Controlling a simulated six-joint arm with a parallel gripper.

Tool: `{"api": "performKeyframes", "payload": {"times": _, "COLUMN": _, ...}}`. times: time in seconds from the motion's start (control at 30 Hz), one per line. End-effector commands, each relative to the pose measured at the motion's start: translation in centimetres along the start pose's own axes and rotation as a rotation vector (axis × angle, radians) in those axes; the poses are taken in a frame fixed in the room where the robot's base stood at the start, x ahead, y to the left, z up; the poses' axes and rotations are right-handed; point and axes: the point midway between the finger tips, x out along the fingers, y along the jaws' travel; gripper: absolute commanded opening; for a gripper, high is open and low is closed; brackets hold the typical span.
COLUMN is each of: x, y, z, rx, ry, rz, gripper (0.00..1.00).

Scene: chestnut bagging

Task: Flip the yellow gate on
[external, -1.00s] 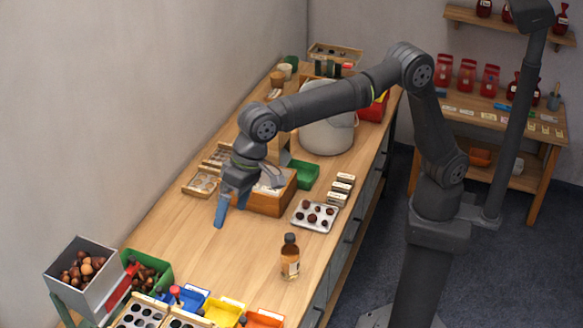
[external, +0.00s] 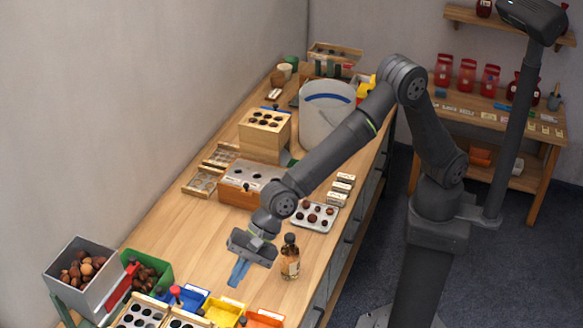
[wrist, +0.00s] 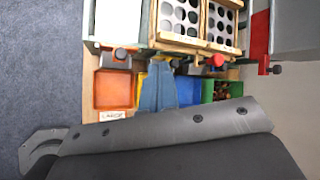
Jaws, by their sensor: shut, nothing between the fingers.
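The yellow bin (external: 222,311) stands in the row at the bottom of the external view, between a blue bin (external: 190,299) and an orange bin (external: 262,318). A dark knob (external: 201,312) sits by it. In the wrist view a dark knob (wrist: 175,63) shows at the yellow bin (wrist: 140,85), which is mostly hidden by my fingers. I cannot tell the gate's position. My gripper (external: 238,275) is shut and empty, pointing down above the bench, beyond the yellow bin. Its blue fingers (wrist: 157,90) also show in the wrist view.
An amber bottle (external: 290,258) stands close to the right of my gripper. Sorting trays with round holes (wrist: 180,20) lie beyond the bins. A red knob (wrist: 217,60) is beside the dark one. A grey hopper of chestnuts (external: 82,275) stands at left. Bench to the gripper's left is clear.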

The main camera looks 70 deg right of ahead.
Motion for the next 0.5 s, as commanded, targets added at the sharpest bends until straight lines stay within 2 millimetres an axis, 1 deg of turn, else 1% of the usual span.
{"api": "performKeyframes", "payload": {"times": 0.03, "x": 0.9, "y": 1.1, "z": -0.6, "rx": 0.097, "ry": -0.005, "rz": -0.021, "gripper": 0.00}}
{"api": "performKeyframes", "payload": {"times": 0.2, "x": 3.1, "y": 3.9, "z": -2.7, "rx": 0.448, "ry": -0.030, "rz": -0.121, "gripper": 0.00}}
{"api": "performKeyframes", "payload": {"times": 0.4, "x": 4.2, "y": 6.8, "z": -5.8, "rx": 0.815, "ry": -0.065, "rz": -0.244, "gripper": 0.00}}
{"api": "performKeyframes", "payload": {"times": 0.5, "x": 4.2, "y": 7.7, "z": -7.2, "rx": 0.946, "ry": -0.084, "rz": -0.296, "gripper": 0.00}}
